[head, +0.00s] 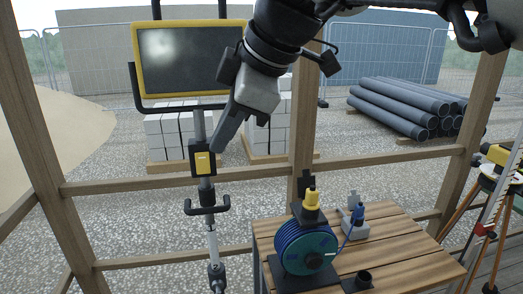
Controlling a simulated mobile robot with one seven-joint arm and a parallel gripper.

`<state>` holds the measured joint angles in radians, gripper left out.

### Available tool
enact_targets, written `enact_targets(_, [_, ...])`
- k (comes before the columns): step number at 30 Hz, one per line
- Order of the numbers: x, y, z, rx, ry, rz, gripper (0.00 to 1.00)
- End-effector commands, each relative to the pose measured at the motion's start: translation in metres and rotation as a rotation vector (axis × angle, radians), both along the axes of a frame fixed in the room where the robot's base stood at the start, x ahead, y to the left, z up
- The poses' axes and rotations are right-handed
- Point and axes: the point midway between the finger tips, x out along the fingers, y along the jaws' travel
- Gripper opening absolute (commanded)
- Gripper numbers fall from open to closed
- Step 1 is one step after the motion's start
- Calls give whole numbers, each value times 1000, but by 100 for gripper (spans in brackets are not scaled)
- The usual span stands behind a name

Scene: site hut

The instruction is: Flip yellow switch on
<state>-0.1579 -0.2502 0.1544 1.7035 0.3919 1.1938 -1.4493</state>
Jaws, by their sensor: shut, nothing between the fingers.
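The yellow switch (203,162) is a small yellow rocker in a black box on the pole of a stand, left of centre. Its exact tilt is too small to tell. Above it, the stand carries a wide yellow-framed panel (180,62) with a dark face and a pale bright patch at its left. My gripper (218,146) comes down from the upper right, shut and empty. Its tips are just above and right of the switch box in the picture. I cannot tell whether they touch it.
A wooden table (400,258) at the lower right holds a blue cable reel (306,248), a yellow-topped part (312,199) and a blue plug (358,212). Timber rails and posts (303,110) stand behind the pole. A tripod (488,185) is at the right edge.

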Motion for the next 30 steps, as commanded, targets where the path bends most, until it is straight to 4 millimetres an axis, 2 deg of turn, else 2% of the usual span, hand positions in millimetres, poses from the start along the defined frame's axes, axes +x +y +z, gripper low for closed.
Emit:
enact_targets(5, [8, 11, -22, -1, 5, 0, 0])
enact_targets(15, [33, 43, -81, -2, 6, -1, 0])
enact_targets(21, [61, 49, -83, -2, 3, -1, 0])
enact_targets(30, [71, 52, -86, 0, 1, -2, 0])
